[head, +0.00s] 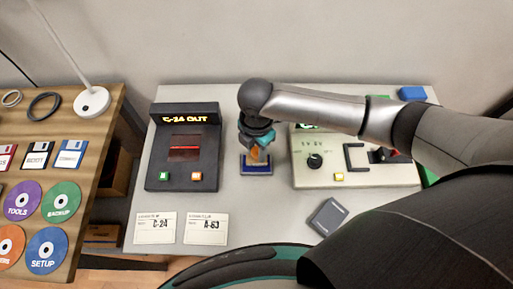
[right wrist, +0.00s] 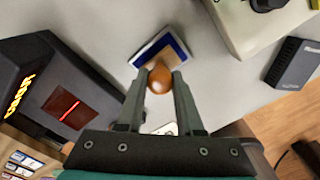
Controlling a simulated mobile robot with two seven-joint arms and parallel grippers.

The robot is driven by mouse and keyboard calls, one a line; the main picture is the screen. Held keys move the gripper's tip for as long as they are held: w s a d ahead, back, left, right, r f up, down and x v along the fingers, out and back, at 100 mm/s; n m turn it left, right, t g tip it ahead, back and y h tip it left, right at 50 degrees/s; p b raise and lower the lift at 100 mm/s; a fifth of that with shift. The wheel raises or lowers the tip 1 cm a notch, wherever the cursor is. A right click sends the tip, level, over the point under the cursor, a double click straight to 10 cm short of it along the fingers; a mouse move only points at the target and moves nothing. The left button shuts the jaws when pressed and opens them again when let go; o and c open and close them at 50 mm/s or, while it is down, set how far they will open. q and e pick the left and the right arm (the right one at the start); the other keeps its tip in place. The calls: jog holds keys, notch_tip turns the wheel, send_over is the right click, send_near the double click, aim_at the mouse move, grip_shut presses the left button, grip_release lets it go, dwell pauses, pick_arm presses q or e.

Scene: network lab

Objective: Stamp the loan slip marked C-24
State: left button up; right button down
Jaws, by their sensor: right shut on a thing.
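The loan slip marked C-24 (head: 150,236) lies flat at the front left of the grey table. The slip marked A-63 (head: 206,236) lies just right of it. My right gripper (head: 258,148) is shut on the stamp's round orange-brown wooden handle (right wrist: 160,79). It is at the blue ink pad (head: 257,171), behind and to the right of the slips. The pad also shows in the right wrist view (right wrist: 142,59), just beyond the handle. The stamp's base is hidden, so I cannot tell whether it touches the pad. My left gripper is not in view.
A dark terminal (head: 157,150) reading C-24 OUT stands left of the pad. A cream device (head: 330,178) stands right of it. A grey flat box (head: 328,216) lies at the front right. A wooden table (head: 85,150) with discs and floppies is at the left.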

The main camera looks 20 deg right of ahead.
jog(key=shift+f, duration=0.5)
dwell(0.8)
jog(key=shift+s+f, duration=0.1)
jog(key=shift+f, duration=0.05)
dwell(1.6)
notch_tip(320, 180, up, 7)
jog(key=p, duration=0.8)
jog(key=shift+r, duration=0.2)
jog(key=shift+f, duration=0.1)
